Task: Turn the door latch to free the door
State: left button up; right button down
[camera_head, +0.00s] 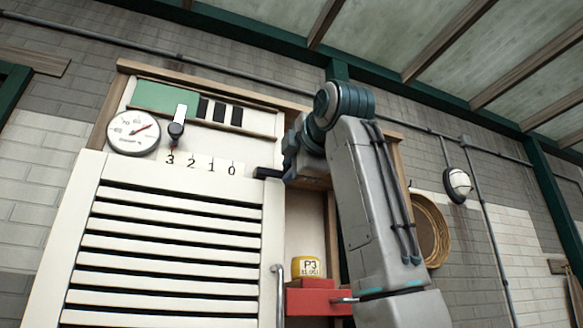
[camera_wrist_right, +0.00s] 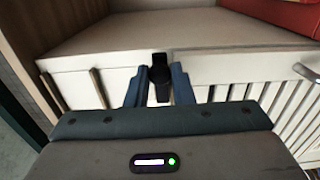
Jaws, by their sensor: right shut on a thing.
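The white slatted door (camera_head: 168,240) covers the left part of the wooden cabinet and appears closed. The black door latch (camera_head: 267,173) sticks out at the door's top right corner. My right gripper (camera_head: 284,172) is at the latch, with its arm coming up from the lower right. In the right wrist view, the black latch (camera_wrist_right: 160,72) is between the two blue fingers of my right gripper (camera_wrist_right: 158,92), which are shut on it. The latch's pivot is hard to make out. My left gripper is not in view.
A round dial (camera_head: 133,132), a small black lever (camera_head: 176,130) and a number strip (camera_head: 202,166) are above the door. A yellow P3 container (camera_head: 306,266) stands on a red block (camera_head: 312,302) right of the door's handle (camera_head: 279,290). A round basket (camera_head: 430,232) hangs farther right.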

jog(key=c, duration=1.3)
grip_release()
jog(key=shift+s, duration=0.1)
jog(key=b+v, duration=0.4)
jog(key=v, duration=0.7)
jog(key=shift+r, duration=0.1)
